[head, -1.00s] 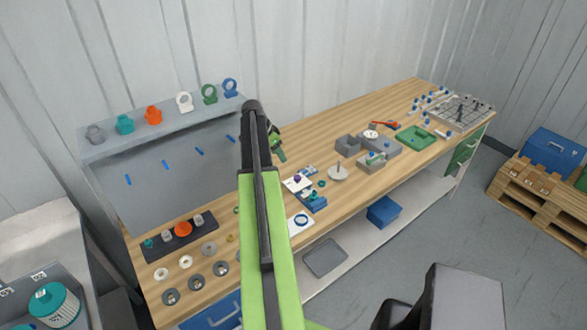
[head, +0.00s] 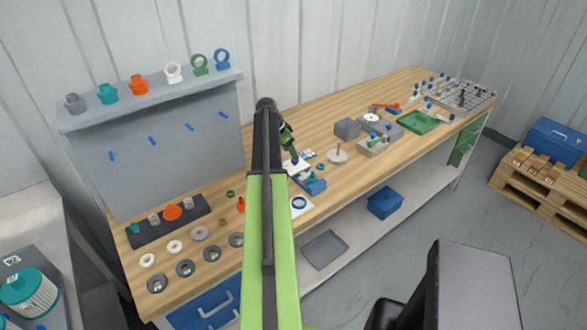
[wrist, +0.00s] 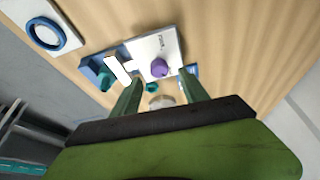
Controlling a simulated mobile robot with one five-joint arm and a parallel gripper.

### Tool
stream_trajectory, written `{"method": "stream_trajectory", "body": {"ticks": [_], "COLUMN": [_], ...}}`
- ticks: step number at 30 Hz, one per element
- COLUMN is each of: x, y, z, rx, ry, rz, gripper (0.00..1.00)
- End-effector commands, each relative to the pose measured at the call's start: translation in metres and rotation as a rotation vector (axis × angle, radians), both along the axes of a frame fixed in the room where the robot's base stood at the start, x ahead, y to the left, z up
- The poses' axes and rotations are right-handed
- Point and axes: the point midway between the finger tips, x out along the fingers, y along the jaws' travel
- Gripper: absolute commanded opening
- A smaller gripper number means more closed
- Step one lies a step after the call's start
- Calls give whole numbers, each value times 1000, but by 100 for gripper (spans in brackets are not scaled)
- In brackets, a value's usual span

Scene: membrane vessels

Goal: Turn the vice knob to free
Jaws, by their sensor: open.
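A small blue vice-like block (head: 312,185) with teal parts sits on the wooden bench beside a white plate (head: 290,168). In the wrist view the white plate (wrist: 158,46) carries a purple knob (wrist: 160,67) and a small dark label too small to read. The blue block (wrist: 90,71) with a teal part (wrist: 106,79) adjoins the plate at its left. My gripper (wrist: 161,80) is open, its two green fingers on either side below the knob, with nothing held. In the head view my gripper (head: 292,150) hangs over the plate and partly hides it.
A white card with a blue ring (head: 299,204) lies in front of the block. A round grey stand (head: 337,155) and a grey box (head: 347,128) stand to the right. A green tray (head: 418,122) is farther right. Several washers lie at the left.

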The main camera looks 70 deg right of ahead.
Motion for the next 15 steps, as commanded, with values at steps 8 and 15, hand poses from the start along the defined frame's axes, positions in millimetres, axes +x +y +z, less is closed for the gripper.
{"method": "stream_trajectory", "body": {"ticks": [8, 15], "x": [-10, -11], "y": [-14, -14], "z": [-44, -42], "rx": [0, -1], "ry": [0, -1], "rz": [1, 0], "gripper": [52, 52]}}
